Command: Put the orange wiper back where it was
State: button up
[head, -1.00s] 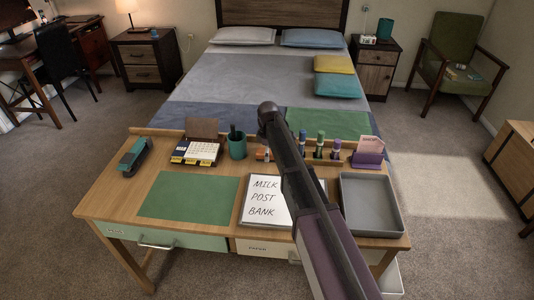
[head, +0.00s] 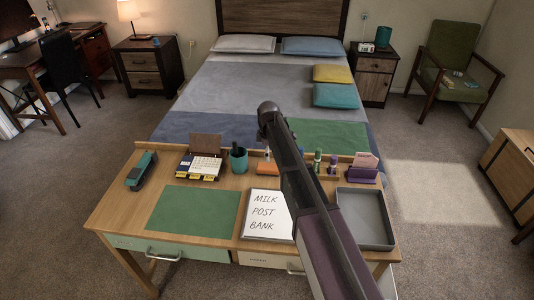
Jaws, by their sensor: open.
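A small orange block (head: 266,169), which looks like the orange wiper, lies on the desk near its back edge. It is just left of my arm, right of the teal pen cup (head: 239,162) and behind the white notepad (head: 267,214); my arm may hide part of it. Upright markers (head: 317,162) with green and purple parts stand just right of my arm. My arm reaches up across the right half of the desk, and its dark upper joint shows in front of the bed. My gripper is not in view.
The desk also holds a teal stapler-like item (head: 142,171), a flip calendar (head: 205,168), a green blotter (head: 195,211), a purple letter holder (head: 362,175) and an empty grey tray (head: 377,240). A bed (head: 250,75) stands behind. The blotter is clear.

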aim_at(269, 166)
jog(key=shift+r+p, duration=1.4)
jog(key=shift+r, duration=0.3)
jog(key=shift+d, duration=0.1)
jog(key=s+d+m, duration=1.7)
jog(key=s+d, duration=0.5)
jog(key=s, duration=0.4)
jog(key=shift+d+m, duration=0.15)
jog(key=shift+m, duration=0.15)
jog(key=shift+w, duration=0.1)
jog(key=shift+r, duration=0.1)
jog(key=shift+r+p, duration=1.3)
jog(key=shift+p, duration=0.15)
